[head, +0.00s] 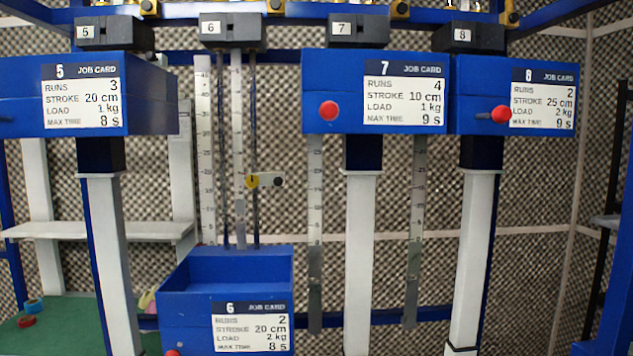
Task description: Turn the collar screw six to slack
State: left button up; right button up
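Station six hangs under a dark block labelled 6 (232,31). Two dark rods and a pale ruler run down from it to an open-topped blue box six (226,300), which sits lower than the other boxes. A small yellow collar piece (252,181) is on the right rod, about halfway down. A dark grey part with a pale dot (278,181) sticks out to its right and may be the collar screw. Its tightness cannot be told from here. Neither of my grippers is in view.
Blue boxes five (25,90), seven (340,75) and eight (485,75) hang higher, beside station six. Red knobs show on box seven (328,110) and box eight (501,114). White posts stand below. A pale shelf (100,231) and green surface (65,325) are left.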

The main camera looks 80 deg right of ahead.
aim_at(252, 181)
jog(key=z, duration=2.35)
jog(key=k+j+z, duration=0.6)
jog(key=k+z, duration=0.15)
jog(key=k, duration=0.1)
